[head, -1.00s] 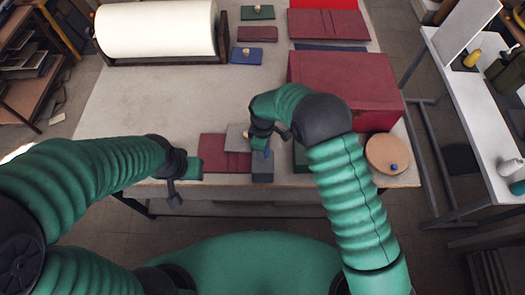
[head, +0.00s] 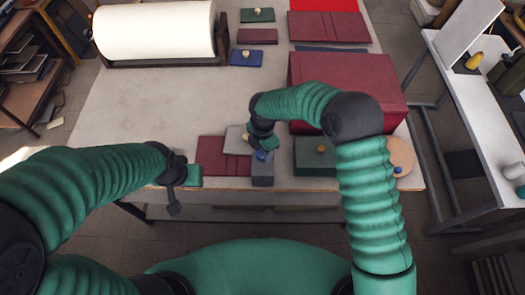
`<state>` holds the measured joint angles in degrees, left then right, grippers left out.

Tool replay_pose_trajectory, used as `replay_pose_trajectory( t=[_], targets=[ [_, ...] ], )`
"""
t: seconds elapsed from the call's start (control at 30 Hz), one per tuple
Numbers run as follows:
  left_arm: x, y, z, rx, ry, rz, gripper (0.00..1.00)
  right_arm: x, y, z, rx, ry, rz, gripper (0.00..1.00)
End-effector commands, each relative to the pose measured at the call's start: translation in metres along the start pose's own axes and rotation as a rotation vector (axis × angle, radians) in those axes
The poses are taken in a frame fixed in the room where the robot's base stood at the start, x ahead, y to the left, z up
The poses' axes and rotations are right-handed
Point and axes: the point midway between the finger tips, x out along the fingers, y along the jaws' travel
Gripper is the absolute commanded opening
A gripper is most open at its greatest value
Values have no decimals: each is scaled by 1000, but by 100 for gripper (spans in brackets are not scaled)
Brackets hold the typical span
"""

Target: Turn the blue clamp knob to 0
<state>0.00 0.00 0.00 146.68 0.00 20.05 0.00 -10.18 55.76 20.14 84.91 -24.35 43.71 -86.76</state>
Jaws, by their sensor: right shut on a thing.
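The scale and the 0 mark are too small to read. My left gripper (head: 173,203) hangs at the front edge, left of the maroon cover, and its jaws are too dark to judge.
A maroon cover (head: 211,155) and a grey piece (head: 236,140) lie left of the block. A green box with a yellow knob (head: 321,149) and a round disc with another blue knob (head: 397,170) are right. A large maroon box (head: 360,75) stands behind. The table's left-middle is clear.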

Motion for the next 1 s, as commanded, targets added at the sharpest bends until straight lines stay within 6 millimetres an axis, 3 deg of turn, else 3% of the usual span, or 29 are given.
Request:
replay_pose_trajectory(
  t=[0.3, 0.87, 0.9, 1.0],
  targets=[
    [1, 0, 0, 0, 0, 0, 36, -1, 3, 1, -134, -3, 8, 3],
    [1, 0, 0, 0, 0, 0, 36, -1, 2, 0, -163, -2, 7, 3],
    [1, 0, 0, 0, 0, 0, 36, -1, 2, 0, -162, -2, 6, 48],
    [1, 0, 0, 0, 0, 0, 36, -1, 2, 0, -162, -1, 5, 61]
  ],
)
